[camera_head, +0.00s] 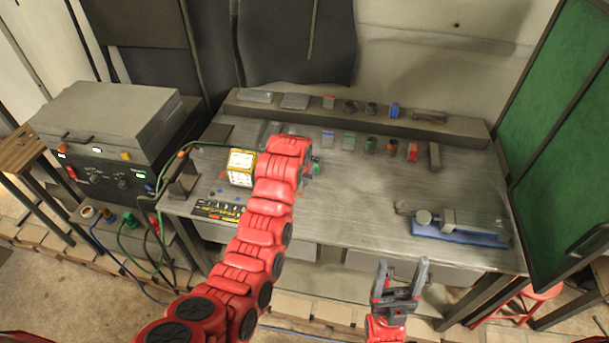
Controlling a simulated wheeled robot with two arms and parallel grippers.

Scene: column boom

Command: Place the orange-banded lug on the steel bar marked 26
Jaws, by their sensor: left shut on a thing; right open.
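My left arm reaches up from the bottom left over the bench. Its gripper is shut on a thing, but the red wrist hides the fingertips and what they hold. A small green part (316,167) shows just right of the wrist. I cannot pick out the orange-banded lug for certain; a part with orange-red on it (392,148) and a red-faced block (412,152) stand in the front row. No number 26 is readable, so I cannot tell which is the marked bar. My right gripper (400,284) is open and empty at the bench's front edge.
A long grey ledge (460,130) along the back of the bench (370,205) carries several small parts. A yellow-white box (241,167) stands left of my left arm. A clamp-like tool on a blue base (462,233) lies at right. The middle front is clear.

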